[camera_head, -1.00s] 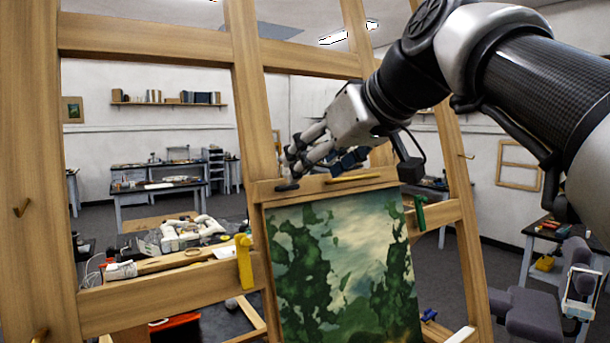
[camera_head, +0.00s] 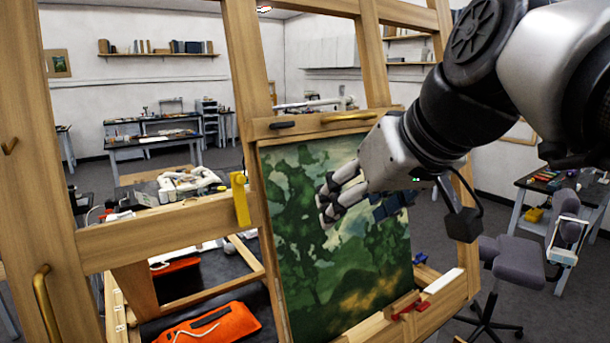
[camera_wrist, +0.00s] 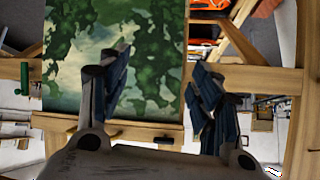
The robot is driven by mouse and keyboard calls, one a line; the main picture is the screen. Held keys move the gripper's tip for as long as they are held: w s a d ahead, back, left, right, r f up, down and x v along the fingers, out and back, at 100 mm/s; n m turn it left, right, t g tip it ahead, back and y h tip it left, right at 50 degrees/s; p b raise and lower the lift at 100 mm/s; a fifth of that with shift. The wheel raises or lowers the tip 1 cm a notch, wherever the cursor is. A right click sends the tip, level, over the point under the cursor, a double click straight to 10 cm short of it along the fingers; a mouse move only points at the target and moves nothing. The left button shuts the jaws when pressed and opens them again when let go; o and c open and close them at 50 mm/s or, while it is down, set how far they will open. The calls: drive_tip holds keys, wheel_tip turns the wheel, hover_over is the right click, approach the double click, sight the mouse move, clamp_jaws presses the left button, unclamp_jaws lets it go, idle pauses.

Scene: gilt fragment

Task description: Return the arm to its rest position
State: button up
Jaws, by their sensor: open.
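My gripper (camera_head: 352,208) is in front of the painting's right part in the head view. Its jaws are apart with nothing between them. The wrist view shows the two fingers with blue pads spread, my gripper (camera_wrist: 160,78) empty, with the painting behind. The green landscape painting (camera_head: 300,240) stands upright on a wooden easel (camera_head: 160,230); the painting (camera_wrist: 70,85) also fills the upper left of the wrist view. My arm comes in from the upper right and hides part of the painting and the easel's right side.
The easel's top bar carries a brass handle (camera_head: 347,117) and a dark grip (camera_head: 282,125). A yellow clamp (camera_head: 240,199) sits at the left, a red clamp (camera_head: 408,305) on the lower ledge. A grey chair (camera_head: 512,262) stands at right, an orange bag (camera_head: 212,325) lies low left.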

drive_tip(key=s+d+f+m+g+h, duration=0.1)
drive_tip(key=s+d+f, duration=0.1)
drive_tip(key=s+f, duration=0.4)
drive_tip(key=s+d+f+m+g+h+b, duration=0.1)
drive_tip(key=s+f, duration=0.5)
drive_tip(key=f, duration=0.7)
drive_tip(key=s+d+f+m+g+h+b, duration=0.1)
drive_tip(key=s+d+f, duration=0.3)
drive_tip(key=f, duration=0.6)
drive_tip(key=shift+s+m+h, duration=0.3)
drive_tip(key=shift+s, duration=0.85)
